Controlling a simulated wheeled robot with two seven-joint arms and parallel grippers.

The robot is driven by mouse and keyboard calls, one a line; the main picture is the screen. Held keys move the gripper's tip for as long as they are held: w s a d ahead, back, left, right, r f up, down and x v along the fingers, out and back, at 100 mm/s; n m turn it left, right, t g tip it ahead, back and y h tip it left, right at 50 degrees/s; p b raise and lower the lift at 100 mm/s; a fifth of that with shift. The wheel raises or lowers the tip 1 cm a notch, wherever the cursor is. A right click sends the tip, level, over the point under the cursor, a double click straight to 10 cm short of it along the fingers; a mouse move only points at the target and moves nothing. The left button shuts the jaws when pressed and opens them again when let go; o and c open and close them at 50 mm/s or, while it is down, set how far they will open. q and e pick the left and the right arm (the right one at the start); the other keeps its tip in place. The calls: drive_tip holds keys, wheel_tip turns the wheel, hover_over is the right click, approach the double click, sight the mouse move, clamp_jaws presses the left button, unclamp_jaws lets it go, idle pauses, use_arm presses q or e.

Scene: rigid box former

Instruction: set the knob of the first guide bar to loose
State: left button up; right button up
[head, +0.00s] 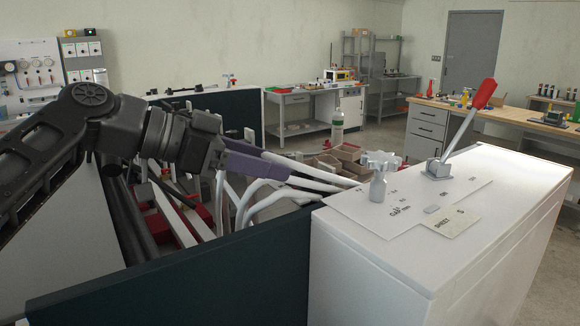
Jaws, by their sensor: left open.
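My left gripper (350,186) reaches in from the left, with a purple body and pale fingers. It is open, and its fingertips point at a light grey star-shaped knob (381,163). The knob stands upright on a short stem on top of the white cabinet (370,246). The fingertips are just left of the stem; I cannot tell whether they touch it. A small red knob (230,79) shows farther back, beyond the dark panel. The frame does not make clear which knob belongs to the first guide bar. My right gripper is not in view.
A red-handled lever (466,118) rises from the cabinet top, right of the star knob. Printed labels (457,222) lie flat there. A dark green panel (180,280) adjoins the cabinet. Pale curved rails (262,202) lie below my left gripper. A wooden workbench (520,119) stands behind.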

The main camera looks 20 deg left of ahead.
sight(299, 171)
use_arm(q)
drive_tip(key=shift+x, duration=2.35)
drive_tip(key=shift+c, duration=0.3)
clamp_jaws()
